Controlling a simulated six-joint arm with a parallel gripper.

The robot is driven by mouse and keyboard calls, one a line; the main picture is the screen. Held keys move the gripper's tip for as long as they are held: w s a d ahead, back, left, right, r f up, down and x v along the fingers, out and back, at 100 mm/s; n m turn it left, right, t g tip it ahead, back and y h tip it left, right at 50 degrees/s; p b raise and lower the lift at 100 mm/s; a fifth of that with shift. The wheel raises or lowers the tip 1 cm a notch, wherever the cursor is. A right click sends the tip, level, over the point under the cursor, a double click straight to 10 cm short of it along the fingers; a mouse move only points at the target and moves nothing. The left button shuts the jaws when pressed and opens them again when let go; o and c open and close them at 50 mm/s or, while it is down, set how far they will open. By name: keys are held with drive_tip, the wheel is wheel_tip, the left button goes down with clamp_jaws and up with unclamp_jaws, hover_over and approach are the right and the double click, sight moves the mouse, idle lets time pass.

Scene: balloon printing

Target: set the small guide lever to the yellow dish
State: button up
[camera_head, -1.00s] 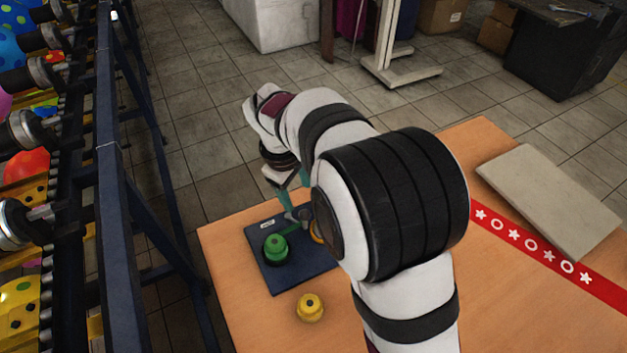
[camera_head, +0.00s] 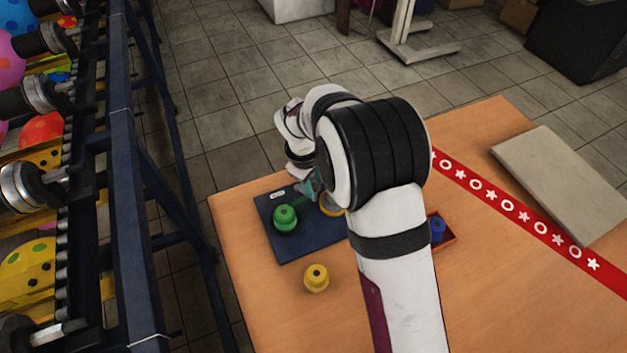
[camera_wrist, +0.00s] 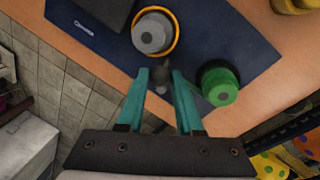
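The blue board (camera_head: 290,238) lies on the table and carries a green knob-like piece (camera_head: 285,218) and a yellow-rimmed round dish (camera_head: 331,209), partly hidden by my arm. In the wrist view, a grey round piece (camera_wrist: 150,34) sits inside the dish's yellow rim (camera_wrist: 176,40), and the green piece (camera_wrist: 219,86) stands to the right. A small dark grey lever end (camera_wrist: 160,72) shows between my gripper's teal fingertips (camera_wrist: 160,76). The fingers look apart, with a gap on either side of it. My gripper (camera_head: 309,188) is mostly hidden in the head view.
A yellow knob piece (camera_head: 316,278) stands in front of the board. A blue piece (camera_head: 437,229) sits in a small red-orange tray (camera_head: 447,243) right of my arm. A grey slab (camera_head: 560,185) lies at the right. A dark frame with balloons stands at the left.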

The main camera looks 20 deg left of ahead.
clamp_jaws()
drive_tip(key=shift+w+d+n+y, duration=0.15)
drive_tip(key=shift+w+n, duration=0.2)
drive_tip(key=shift+n, duration=0.35)
drive_tip(key=shift+w+d+n+y, duration=0.15)
drive_tip(key=shift+w+n, duration=0.15)
drive_tip(key=shift+n, duration=0.4)
drive_tip(key=shift+a, duration=0.1)
drive_tip(key=o, duration=0.8)
unclamp_jaws()
drive_tip(key=s+r, duration=0.1)
drive_tip(key=r, duration=0.4)
drive_tip(key=s+r, duration=0.1)
drive_tip(key=r, duration=0.4)
drive_tip(key=s+r, duration=0.1)
drive_tip(key=r, duration=0.4)
drive_tip(key=shift+r, duration=0.3)
